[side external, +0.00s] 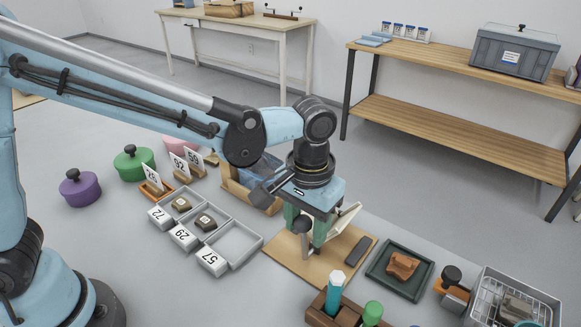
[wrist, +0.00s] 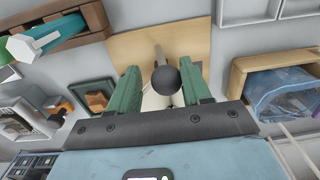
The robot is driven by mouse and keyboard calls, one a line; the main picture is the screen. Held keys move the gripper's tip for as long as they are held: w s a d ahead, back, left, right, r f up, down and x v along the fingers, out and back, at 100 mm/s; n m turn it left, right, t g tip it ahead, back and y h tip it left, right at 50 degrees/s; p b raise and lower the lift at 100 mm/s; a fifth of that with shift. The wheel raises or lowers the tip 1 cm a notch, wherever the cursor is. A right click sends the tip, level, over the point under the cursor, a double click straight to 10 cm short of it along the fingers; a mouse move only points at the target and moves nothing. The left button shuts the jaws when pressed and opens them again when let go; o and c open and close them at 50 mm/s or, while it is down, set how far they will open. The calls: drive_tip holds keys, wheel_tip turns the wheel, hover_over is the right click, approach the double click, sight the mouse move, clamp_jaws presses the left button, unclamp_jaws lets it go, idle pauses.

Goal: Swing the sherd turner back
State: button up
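The sherd turner stands on a tan board (side external: 290,262). Its pale flap (side external: 346,219) is tilted up, and a dark flat pad (side external: 358,250) lies on the board to its right. In the wrist view, the turner's black ball knob (wrist: 165,80) on a pale stem shows between my fingers. My gripper (side external: 304,232) points down over the board, with its two green fingers apart. In the wrist view my gripper (wrist: 162,88) has a finger on each side of the knob, and neither appears closed on it. The flap's lower end is partly hidden behind my fingers.
A grey compartment tray (side external: 235,243) with sherds and number tags is left of the board. A green tray (side external: 400,271) with a brown sherd is right. A wooden rack (side external: 318,310) with upright tools is in front, a wire basket (side external: 515,300) far right, a wooden bin (side external: 248,192) behind.

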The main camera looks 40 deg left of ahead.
drive_tip(key=shift+d+f+y, duration=0.2)
drive_tip(key=shift+d+y, duration=0.5)
drive_tip(key=shift+d, duration=0.75)
drive_tip(key=shift+d+f+y, duration=0.35)
drive_tip(key=shift+d+y, duration=0.05)
drive_tip(key=shift+d, duration=0.4)
drive_tip(key=shift+d+f+y, duration=0.45)
drive_tip(key=shift+d+y, duration=0.05)
drive_tip(key=shift+d, duration=0.25)
drive_tip(key=shift+d+f+y, duration=0.7)
drive_tip(key=shift+d+f, duration=0.25)
drive_tip(key=shift+f, duration=0.05)
drive_tip(key=shift+v, duration=2.7)
